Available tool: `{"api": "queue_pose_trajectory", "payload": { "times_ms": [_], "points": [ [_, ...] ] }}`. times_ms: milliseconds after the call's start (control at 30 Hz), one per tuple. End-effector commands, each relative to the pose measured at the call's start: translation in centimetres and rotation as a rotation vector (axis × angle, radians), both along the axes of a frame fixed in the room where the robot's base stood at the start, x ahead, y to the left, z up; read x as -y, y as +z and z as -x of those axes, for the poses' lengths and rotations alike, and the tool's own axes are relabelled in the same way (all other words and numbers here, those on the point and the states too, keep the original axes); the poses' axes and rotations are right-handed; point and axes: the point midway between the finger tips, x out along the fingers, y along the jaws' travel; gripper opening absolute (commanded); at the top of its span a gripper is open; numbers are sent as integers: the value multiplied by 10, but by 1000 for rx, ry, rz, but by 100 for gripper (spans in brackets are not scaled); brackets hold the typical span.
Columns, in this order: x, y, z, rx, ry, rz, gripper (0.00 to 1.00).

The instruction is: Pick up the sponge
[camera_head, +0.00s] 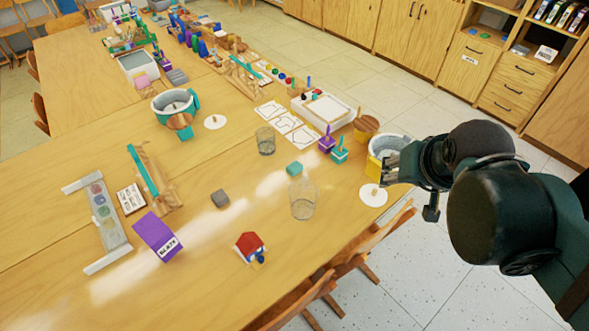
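No object is plainly marked as the sponge. A small teal block (294,168) lies on the table between two clear glasses and may be a sponge. A small grey block (220,198) lies further left on bare tabletop and could also be one. A pink block (142,81) sits far off by a white bin. My gripper (384,168) is at the table's right edge, over the yellow and white tub, to the right of the teal block and apart from it. Its fingertips are small and dark, so its opening is unclear.
Clear glasses (303,200) and (265,141) flank the teal block. Purple and teal pots (339,151) stand close by. A yellow and white tub (378,147) is beneath my gripper. A red-roofed toy house (250,247) stands in front. Chairs (360,245) line the right edge.

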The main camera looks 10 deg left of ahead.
Motion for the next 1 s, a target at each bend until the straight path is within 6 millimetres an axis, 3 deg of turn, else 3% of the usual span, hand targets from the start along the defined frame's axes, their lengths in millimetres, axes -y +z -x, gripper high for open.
{"api": "queue_pose_trajectory", "payload": {
  "times_ms": [567,1000],
  "points": [
    [-42,-6,-72,-93,-109,-54,44],
    [-82,-27,-125,-154,-203,-76,44]
  ]
}}
